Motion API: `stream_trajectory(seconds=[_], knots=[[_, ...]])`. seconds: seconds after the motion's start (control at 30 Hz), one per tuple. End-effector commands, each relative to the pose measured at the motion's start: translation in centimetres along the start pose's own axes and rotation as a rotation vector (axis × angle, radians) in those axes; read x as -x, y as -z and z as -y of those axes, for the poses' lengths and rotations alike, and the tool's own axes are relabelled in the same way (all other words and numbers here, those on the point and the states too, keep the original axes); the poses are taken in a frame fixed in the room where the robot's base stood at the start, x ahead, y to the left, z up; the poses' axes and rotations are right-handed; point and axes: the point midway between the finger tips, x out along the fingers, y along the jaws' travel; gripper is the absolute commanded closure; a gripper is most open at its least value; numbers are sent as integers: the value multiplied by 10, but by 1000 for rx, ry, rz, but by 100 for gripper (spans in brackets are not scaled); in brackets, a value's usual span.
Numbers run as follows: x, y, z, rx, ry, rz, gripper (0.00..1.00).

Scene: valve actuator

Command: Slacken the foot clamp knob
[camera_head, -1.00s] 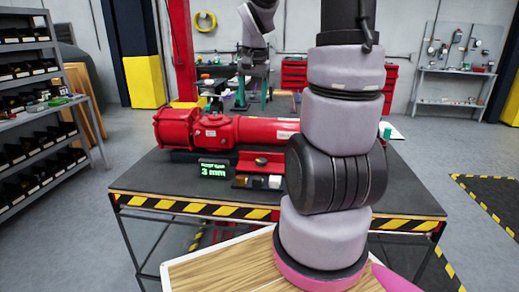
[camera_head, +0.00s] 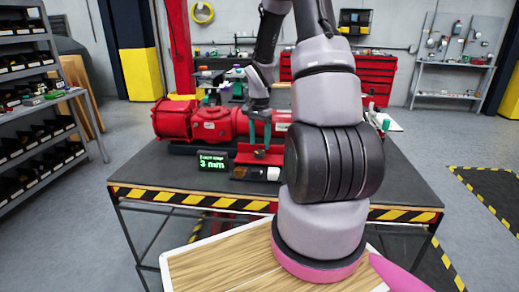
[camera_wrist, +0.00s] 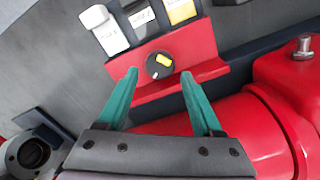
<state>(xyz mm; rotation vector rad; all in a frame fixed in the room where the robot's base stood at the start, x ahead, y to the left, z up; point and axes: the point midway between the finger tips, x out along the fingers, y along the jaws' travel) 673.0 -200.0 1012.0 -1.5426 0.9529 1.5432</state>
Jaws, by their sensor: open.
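The knob (camera_wrist: 159,64) is round and black with a yellow mark on its face, set on a red block (camera_wrist: 190,48) beside the red actuator (camera_wrist: 250,125). In the head view the small dark knob (camera_head: 260,154) sits at the front of the actuator (camera_head: 212,124). My gripper (camera_wrist: 160,73) is open, its green fingertips on either side of the knob, with gaps visible and no clear contact. In the head view my gripper (camera_head: 259,146) points down at the knob. Whether the fingertips are level with it I cannot tell.
A display (camera_head: 212,162) left of the knob reads 3 mm. White, grey and yellow labelled blocks (camera_wrist: 143,22) stand close to the knob. A metal bolt (camera_wrist: 303,46) rises from the actuator. The table's left front (camera_head: 150,178) is clear.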

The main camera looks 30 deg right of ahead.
Motion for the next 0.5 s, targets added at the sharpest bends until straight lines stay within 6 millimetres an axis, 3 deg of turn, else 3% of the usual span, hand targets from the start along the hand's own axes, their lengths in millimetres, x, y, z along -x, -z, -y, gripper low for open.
stream_trajectory(seconds=[0.2,0.5], knots=[[-28,0,0,0,0,1,32],[-35,0,0,0,1,0,32]])
